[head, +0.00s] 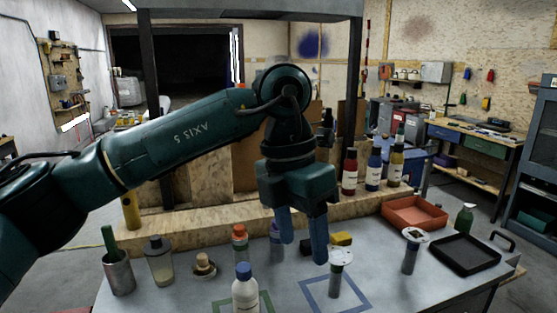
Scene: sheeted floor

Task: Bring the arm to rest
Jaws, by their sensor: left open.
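My left arm comes in from the left, dark green, and reaches over the grey table (195,292). Its gripper (303,250) points down with two blue fingers apart and nothing visible between them. The fingers hang over the middle of the table, just left of a grey post with a round pale top (339,270) that stands at a blue taped square (318,300). I cannot tell how far above the table the fingertips are. My right gripper is not in view.
A white bottle with a blue cap (245,290) stands at the front. A metal cup (118,273) and a glass jar (159,262) stand left. An orange tray (414,214), a black tray (465,254) and another post (410,255) are right. Several bottles (373,172) stand on the rear ledge.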

